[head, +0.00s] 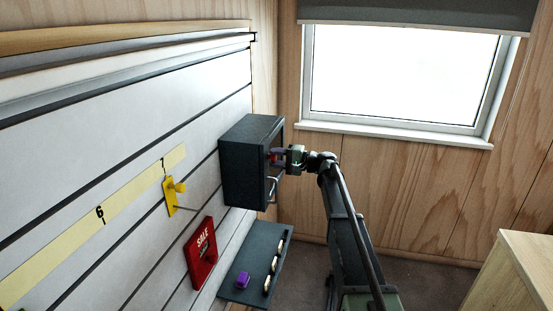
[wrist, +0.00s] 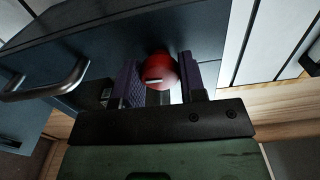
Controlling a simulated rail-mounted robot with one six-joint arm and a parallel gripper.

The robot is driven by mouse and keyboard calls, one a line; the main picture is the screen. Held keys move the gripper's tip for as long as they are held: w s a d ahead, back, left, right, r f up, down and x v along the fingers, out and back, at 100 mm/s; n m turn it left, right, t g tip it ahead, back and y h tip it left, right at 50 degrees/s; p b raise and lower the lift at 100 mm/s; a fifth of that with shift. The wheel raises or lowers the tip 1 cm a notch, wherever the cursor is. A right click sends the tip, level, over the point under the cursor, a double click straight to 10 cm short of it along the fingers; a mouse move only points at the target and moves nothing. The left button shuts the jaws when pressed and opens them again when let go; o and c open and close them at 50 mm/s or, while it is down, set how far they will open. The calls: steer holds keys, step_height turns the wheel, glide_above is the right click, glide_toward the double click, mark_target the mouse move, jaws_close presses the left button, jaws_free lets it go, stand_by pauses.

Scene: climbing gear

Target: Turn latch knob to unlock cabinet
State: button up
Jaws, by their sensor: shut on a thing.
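The dark cabinet (head: 246,165) is mounted on the slatted wall, and its door looks closed. Its red latch knob (wrist: 160,70) has a pale mark on its face and shows clearly in the wrist view. My gripper (head: 279,157) is at the cabinet's front; in the wrist view its purple-padded fingers (wrist: 163,84) are shut on the knob, one on each side. A metal bar handle (wrist: 48,82) is on the cabinet door, left of the knob in the wrist view. In the head view the knob is mostly hidden by my gripper.
Below the cabinet, a dark shelf (head: 240,288) holds a purple item (head: 243,280) and several small pale pieces. A red SALE sign (head: 201,254) and a yellow peg holder (head: 172,195) are on the wall. A wooden box (head: 510,275) stands at lower right.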

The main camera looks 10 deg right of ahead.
steer(key=shift+n, duration=0.4)
steer(key=o, duration=0.9)
steer(key=v, duration=1)
steer(key=shift+s+d, duration=0.2)
steer(key=shift+d, duration=0.1)
